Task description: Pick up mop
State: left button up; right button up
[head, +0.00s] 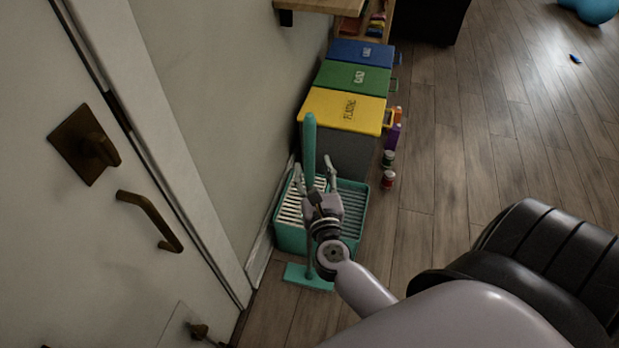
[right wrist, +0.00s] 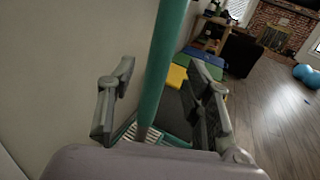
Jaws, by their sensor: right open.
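The mop (head: 309,145) is teal and stands upright by the wall, its flat foot (head: 306,277) on the floor. A teal bucket (head: 291,237) with a slatted top is close behind it. My right gripper (head: 316,172) is open at the handle, and its wrist hides part of the lower handle. In the right wrist view the mop handle (right wrist: 163,70) runs up between the two spread fingers (right wrist: 165,85), with a gap on both sides. My left gripper does not show.
Yellow (head: 342,111), green (head: 354,77) and blue (head: 361,53) lidded bins line the wall behind the bucket. Small cans (head: 388,179) stand on the floor beside them. A white door (head: 70,220) with dark handles is at the left. The wooden floor (head: 460,140) on the right is mostly clear.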

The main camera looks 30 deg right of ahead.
aim_at(311, 160)
jog(key=p+x, duration=0.1)
jog(key=x, duration=0.4)
jog(key=shift+w+f, duration=0.15)
jog(key=shift+w, duration=0.05)
jog(key=shift+s, duration=0.1)
jog(key=shift+c, duration=0.6)
grip_shut()
